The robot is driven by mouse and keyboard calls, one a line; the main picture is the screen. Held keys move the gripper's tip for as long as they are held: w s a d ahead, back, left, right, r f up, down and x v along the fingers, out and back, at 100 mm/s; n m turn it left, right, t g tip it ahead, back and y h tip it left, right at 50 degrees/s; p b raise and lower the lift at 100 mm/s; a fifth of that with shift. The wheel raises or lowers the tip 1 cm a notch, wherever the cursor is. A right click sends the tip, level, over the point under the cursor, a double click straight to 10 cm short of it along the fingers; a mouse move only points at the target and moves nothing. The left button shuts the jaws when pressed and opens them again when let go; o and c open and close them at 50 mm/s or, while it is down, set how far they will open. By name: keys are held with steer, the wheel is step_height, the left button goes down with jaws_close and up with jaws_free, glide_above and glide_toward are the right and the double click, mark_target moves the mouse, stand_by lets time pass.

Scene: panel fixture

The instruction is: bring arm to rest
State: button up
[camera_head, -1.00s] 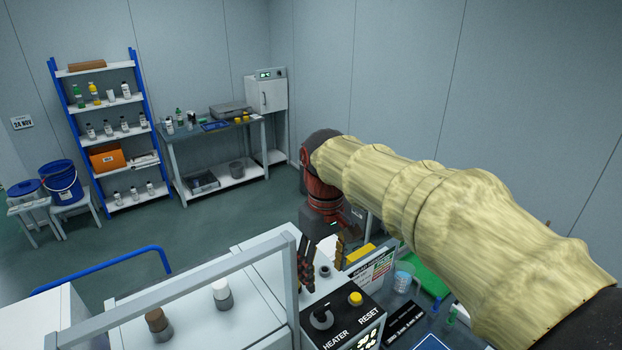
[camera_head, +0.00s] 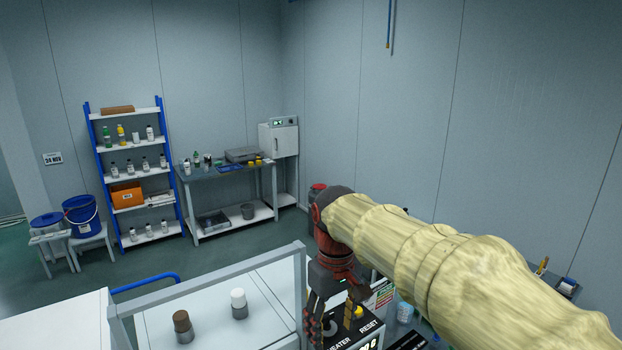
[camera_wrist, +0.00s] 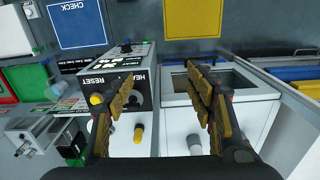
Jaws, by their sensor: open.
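My gripper (camera_head: 334,316) hangs from my covered arm at the lower middle of the head view, in front of the black control panel (camera_head: 370,335). In the wrist view my gripper (camera_wrist: 168,88) is open, its two fingers wide apart with nothing between them. The panel (camera_wrist: 118,75), labelled HEATER and RESET, lies behind the left finger in that view. Its yellow button (camera_wrist: 96,99) shows just left of that finger. In the head view the fingers overlap the panel's left part; I cannot tell whether they touch it.
A grey frame (camera_head: 205,276) stands left of my gripper, around a white top with a brown-capped bottle (camera_head: 183,326) and a white-capped bottle (camera_head: 239,304). Shelves (camera_head: 135,180) and a side table (camera_head: 230,168) stand far back.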

steer(key=s+d+f+m+t+b, duration=0.2)
steer(key=s+d+f+m+b, duration=0.1)
steer(key=s+d+f+b, duration=0.4)
steer(key=s+d+f+m+t+b, duration=0.3)
steer(key=s+d+f+b, duration=0.4)
steer(key=s+f+b, duration=0.5)
step_height(320, 180, down, 2)
steer(key=shift+s+d+t, duration=0.25)
steer(key=shift+d+t, duration=0.05)
steer(key=shift+d, duration=0.05)
